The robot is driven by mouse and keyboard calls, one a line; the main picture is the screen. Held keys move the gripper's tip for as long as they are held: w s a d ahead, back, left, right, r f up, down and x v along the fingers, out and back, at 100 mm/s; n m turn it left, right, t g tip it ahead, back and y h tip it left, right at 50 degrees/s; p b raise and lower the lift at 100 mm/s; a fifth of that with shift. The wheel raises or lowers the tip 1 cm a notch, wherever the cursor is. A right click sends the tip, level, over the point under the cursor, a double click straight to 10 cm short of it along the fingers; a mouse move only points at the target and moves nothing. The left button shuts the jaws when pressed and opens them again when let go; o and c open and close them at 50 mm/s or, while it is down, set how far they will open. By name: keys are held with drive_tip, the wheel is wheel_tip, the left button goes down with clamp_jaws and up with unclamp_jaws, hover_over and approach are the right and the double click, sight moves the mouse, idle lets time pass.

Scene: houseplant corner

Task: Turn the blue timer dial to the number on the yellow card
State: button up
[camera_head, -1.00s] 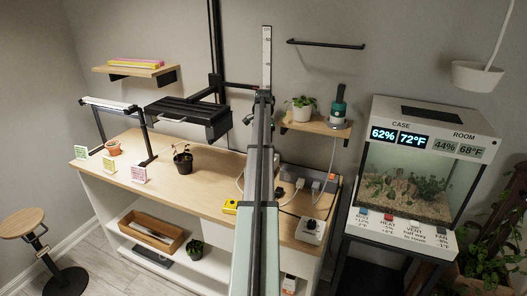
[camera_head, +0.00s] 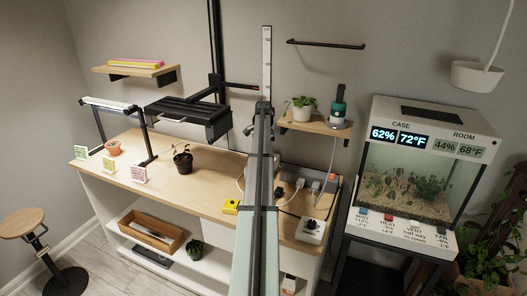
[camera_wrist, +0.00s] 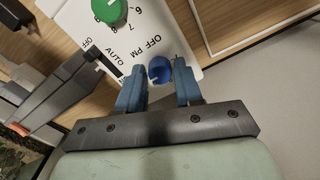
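In the wrist view, a blue dial (camera_wrist: 159,70) sits at the edge of a white panel (camera_wrist: 168,18) printed with OFF, PM, AUTO and numbers. The two blue fingers of my gripper (camera_wrist: 160,74) stand apart on either side of the dial, with small gaps showing. My gripper looks open, not closed on the dial. In the head view, my arm hides the gripper and the dial. Three small cards stand on the bench's left: a yellowish-green one (camera_head: 82,153), another (camera_head: 109,164) and a pinkish one (camera_head: 139,174).
A green dial (camera_wrist: 108,9) is on the same panel. In the head view, a yellow block (camera_head: 231,207) and a white box with a dark knob (camera_head: 310,234) lie on the bench, near plugs and cables (camera_head: 299,183). A potted plant (camera_head: 183,162) stands left of my arm.

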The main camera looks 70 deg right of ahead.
clamp_jaws()
drive_tip(key=n, duration=0.4)
drive_tip(key=shift+n, duration=0.3)
drive_tip(key=n, duration=0.4)
drive_tip(key=shift+n, duration=0.3)
drive_tip(key=n, duration=0.4)
drive_tip(key=shift+n, duration=2.2)
